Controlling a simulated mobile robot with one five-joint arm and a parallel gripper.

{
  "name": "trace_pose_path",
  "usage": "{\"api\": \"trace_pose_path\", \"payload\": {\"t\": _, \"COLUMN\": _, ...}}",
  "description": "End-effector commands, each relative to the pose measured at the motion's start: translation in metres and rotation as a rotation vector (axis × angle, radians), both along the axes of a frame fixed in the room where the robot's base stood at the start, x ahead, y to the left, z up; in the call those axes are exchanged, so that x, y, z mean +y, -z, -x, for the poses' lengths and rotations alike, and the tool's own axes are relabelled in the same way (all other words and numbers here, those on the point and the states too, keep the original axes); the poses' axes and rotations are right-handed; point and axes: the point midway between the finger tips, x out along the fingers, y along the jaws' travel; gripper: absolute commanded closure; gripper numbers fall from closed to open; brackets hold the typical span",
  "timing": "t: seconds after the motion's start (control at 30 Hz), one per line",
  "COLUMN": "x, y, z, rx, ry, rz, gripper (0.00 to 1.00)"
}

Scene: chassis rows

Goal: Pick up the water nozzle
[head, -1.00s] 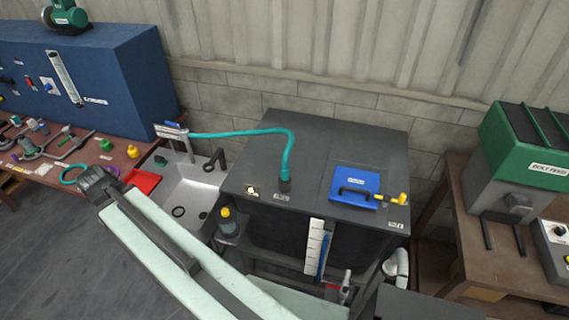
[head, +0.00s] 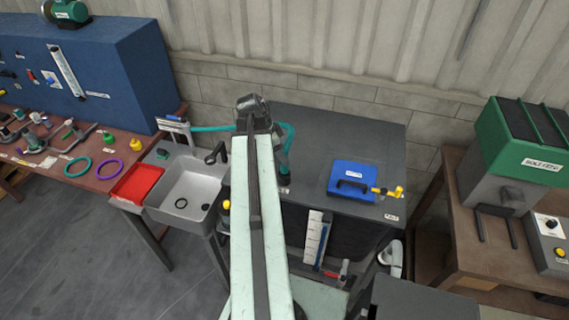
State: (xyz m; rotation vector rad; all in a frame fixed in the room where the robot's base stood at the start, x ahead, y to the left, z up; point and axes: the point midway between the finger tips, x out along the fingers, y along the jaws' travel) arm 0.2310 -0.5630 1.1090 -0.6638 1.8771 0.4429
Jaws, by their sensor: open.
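No part is clearly readable as the water nozzle. A small yellow fitting (head: 388,191) lies at the right edge of a blue case on the dark cabinet top, and its shape suits a nozzle. My pale green arm rises up the middle of the head view to a dark joint in front of the cabinet's left part. My gripper cannot be made out; the arm seems to hide it.
The blue case (head: 352,176) lies on the dark cabinet (head: 330,125). A grey sink (head: 188,190) and red tray (head: 137,183) are at left, beside a cluttered brown bench. A green-topped machine (head: 520,150) stands on the right bench. The cabinet's back right is clear.

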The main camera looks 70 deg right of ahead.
Motion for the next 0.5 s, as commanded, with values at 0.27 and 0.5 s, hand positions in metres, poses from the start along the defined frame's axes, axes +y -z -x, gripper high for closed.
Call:
{"api": "trace_pose_path", "payload": {"t": 0.27, "x": -0.004, "y": 0.021, "z": 0.002, "rx": 0.0, "ry": -0.001, "rz": 0.0, "gripper": 0.47}}
{"api": "trace_pose_path", "payload": {"t": 0.5, "x": -0.013, "y": 0.057, "z": 0.01, "rx": -0.001, "ry": -0.002, "rz": -0.001, "gripper": 0.47}}
